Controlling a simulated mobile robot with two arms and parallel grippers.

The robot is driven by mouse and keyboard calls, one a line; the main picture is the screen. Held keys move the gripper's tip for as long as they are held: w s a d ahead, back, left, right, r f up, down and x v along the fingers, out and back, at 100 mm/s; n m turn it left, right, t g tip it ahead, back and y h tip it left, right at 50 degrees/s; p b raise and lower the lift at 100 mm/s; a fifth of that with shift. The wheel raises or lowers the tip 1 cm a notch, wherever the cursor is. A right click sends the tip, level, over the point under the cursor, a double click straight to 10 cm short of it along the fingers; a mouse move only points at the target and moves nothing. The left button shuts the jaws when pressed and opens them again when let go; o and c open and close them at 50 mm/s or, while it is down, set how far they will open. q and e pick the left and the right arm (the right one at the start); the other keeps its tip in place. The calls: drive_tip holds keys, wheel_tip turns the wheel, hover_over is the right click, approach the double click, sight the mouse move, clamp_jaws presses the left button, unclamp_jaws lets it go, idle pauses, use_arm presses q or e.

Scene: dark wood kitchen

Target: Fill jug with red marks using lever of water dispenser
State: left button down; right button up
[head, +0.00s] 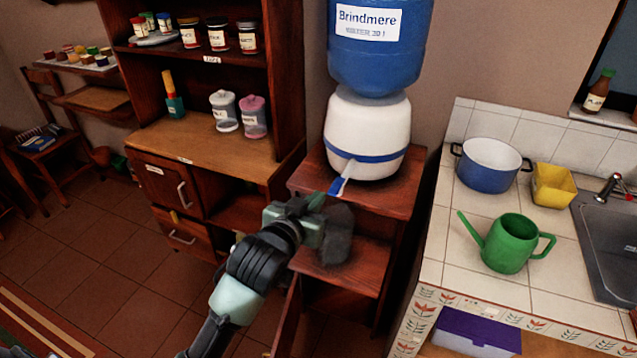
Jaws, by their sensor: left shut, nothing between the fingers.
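The water dispenser has a white body with a blue band (367,130) and a blue bottle labelled Brindmere (375,55). It stands on a dark wood stand. Its small white and blue lever (341,181) sticks out at the lower front. My left gripper (318,201) is shut and empty, just below and left of the lever; I cannot tell whether it touches it. A dark, translucent, rounded vessel (338,240) is beneath the lever, partly hidden by my gripper. It may be the jug, but no red marks show. My right gripper is out of view.
The tiled counter at right holds a blue pot (488,178), a yellow container (552,186) and a green watering can (508,243) beside the sink (612,245). A wooden cabinet (215,140) with jars stands left of the stand (387,197).

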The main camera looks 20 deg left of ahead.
use_arm(q)
drive_tip(key=shift+s+a+r, duration=0.15)
drive_tip(key=shift+s+r, duration=0.05)
drive_tip(key=shift+r, duration=0.7)
drive_tip(key=p, duration=0.2)
hover_over(336, 186)
drive_tip(key=s, duration=0.4)
wheel_tip(336, 186, down, 2)
drive_tip(key=shift+s+f+p, duration=0.15)
drive_tip(key=shift+f+p, duration=0.15)
drive_tip(key=shift+f, duration=2)
